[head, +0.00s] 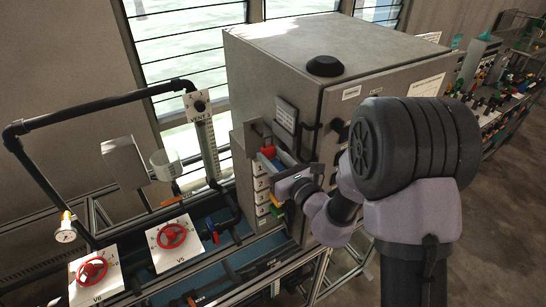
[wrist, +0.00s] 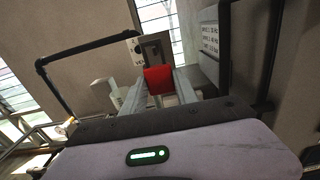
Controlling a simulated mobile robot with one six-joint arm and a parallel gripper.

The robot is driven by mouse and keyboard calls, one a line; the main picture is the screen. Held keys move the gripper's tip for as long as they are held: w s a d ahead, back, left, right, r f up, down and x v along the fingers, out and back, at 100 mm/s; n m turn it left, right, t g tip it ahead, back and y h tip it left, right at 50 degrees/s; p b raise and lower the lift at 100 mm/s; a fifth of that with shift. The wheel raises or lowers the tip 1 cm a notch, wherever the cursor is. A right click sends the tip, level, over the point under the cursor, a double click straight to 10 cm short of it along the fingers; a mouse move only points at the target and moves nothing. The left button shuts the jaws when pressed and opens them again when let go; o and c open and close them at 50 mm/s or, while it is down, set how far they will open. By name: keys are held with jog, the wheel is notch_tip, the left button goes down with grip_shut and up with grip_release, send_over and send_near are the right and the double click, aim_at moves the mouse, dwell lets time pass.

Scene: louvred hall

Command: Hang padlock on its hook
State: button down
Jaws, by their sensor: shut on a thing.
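The red padlock (head: 268,152) is held at the tips of my gripper (head: 273,163), in front of the narrow numbered board (head: 241,180) on the cabinet's left side. In the wrist view, the red padlock body (wrist: 158,79) sits between the two pale fingers of my gripper (wrist: 159,90), which are shut on it. A dark grey plate or bracket (wrist: 152,46) stands just behind and above the padlock. Its shackle and the hook cannot be made out, so I cannot tell whether they touch.
A large grey cabinet (head: 285,50) stands right beside the gripper, with a sign plate (wrist: 209,45) close on the right. Red-wheeled valves V5 (head: 172,236) and V6 (head: 91,270), black pipework (head: 90,110) and a white cup (head: 166,163) are to the left.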

aim_at(262, 150)
jog(key=p+x, duration=0.1)
jog(key=x, duration=0.4)
jog(key=shift+w+a, duration=0.15)
jog(key=shift+w, duration=0.1)
dwell(0.3)
dwell(0.6)
jog(key=shift+f+b, duration=0.65)
jog(key=shift+f, duration=0.05)
jog(key=shift+s, duration=0.1)
jog(key=c, duration=0.9)
grip_release()
jog(key=shift+o, duration=0.2)
